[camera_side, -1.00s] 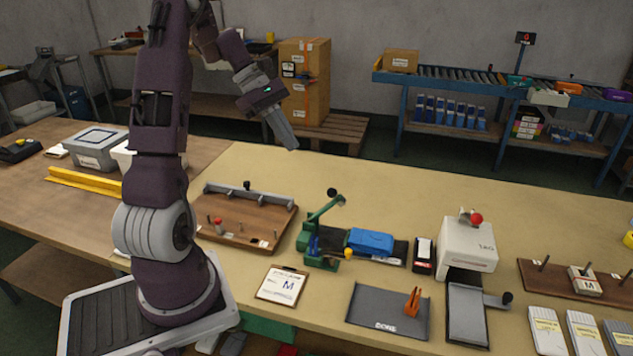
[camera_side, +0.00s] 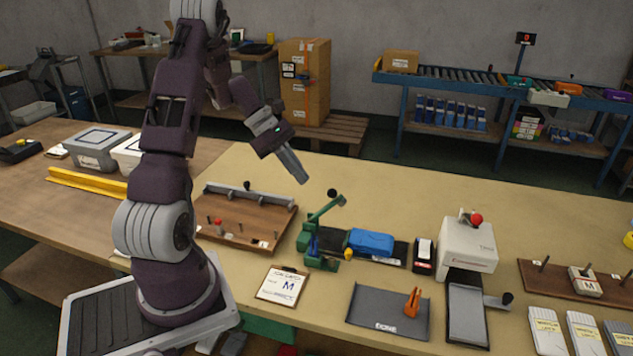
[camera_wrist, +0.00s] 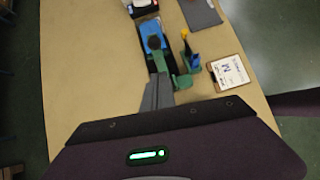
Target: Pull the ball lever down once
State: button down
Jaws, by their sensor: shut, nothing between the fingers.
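A green press (camera_side: 312,241) stands mid-table with its green lever arm raised at a slant and a black ball (camera_side: 332,193) at the top. In the wrist view the black ball (camera_wrist: 155,43) shows just beyond my fingertips. My gripper (camera_side: 303,179) is shut and empty, pointing down and right, up and left of the ball in the side view. I see no contact with the ball, but the exact gap is hard to judge. My gripper (camera_wrist: 159,82) in the wrist view hides part of the press. A white machine (camera_side: 467,245) at right carries a red ball (camera_side: 476,219).
A blue folded item (camera_side: 370,242) lies on a dark strip right of the press. A clipboard (camera_side: 283,286) and a dark mat (camera_side: 372,317) with an orange clip lie in front. A wooden board with pegs (camera_side: 238,235) is to the left. The table behind the press is clear.

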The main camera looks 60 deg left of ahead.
aim_at(325, 208)
jog(key=w+d, duration=0.1)
jog(key=d, duration=0.1)
jog(key=w+d+f, duration=0.1)
jog(key=w, duration=0.1)
jog(key=shift+d+f, duration=0.2)
jog(key=shift+d, duration=0.15)
